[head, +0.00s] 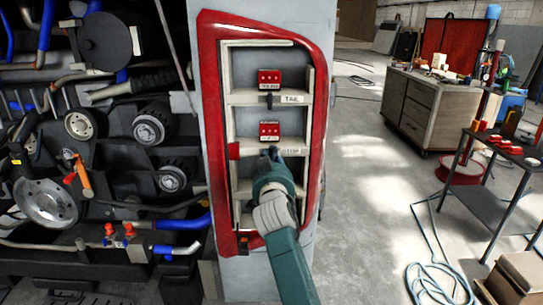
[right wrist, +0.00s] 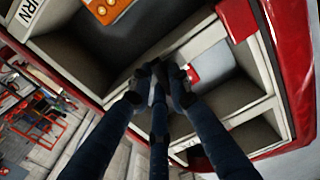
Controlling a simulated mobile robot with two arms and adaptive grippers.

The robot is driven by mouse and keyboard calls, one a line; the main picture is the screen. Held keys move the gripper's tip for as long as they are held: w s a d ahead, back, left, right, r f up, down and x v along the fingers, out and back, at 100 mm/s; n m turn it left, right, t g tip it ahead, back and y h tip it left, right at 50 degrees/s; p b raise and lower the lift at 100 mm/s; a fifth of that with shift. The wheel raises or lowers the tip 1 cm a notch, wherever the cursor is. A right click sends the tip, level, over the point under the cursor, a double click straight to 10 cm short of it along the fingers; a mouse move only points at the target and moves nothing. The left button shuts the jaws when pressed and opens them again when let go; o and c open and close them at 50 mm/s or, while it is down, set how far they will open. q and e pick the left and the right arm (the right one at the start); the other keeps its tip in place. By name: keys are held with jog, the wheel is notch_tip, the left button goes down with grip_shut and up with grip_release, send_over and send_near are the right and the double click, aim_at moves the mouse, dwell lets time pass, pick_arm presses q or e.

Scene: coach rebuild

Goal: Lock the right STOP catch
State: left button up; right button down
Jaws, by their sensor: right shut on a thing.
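A red-rimmed light housing (head: 209,110) stands upright on a grey pillar, with pale shelves inside. My right gripper (head: 270,155) reaches up to the ledge at the STOP label (head: 289,150), below the middle red lamp block (head: 269,130). In the right wrist view, its dark fingers (right wrist: 158,80) are closed together at the pale ledge. They are shut on the STOP catch, which they mostly hide; its exact position cannot be told. A small red-and-white piece (right wrist: 193,75) shows just beside the fingertips. My left gripper is not in view.
The upper red lamp block (head: 269,77) sits above the TAIL label (head: 292,98), with a small dark catch (head: 269,98) below it. An orange block (right wrist: 105,8) shows in the wrist view. Engine parts crowd the left; a side table (head: 484,200) stands right.

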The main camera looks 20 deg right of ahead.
jog(key=shift+n, duration=0.9)
jog(key=shift+p, duration=0.3)
jog(key=c, duration=1.6)
grip_release()
jog(key=shift+c, duration=0.2)
notch_tip(320, 180, up, 10)
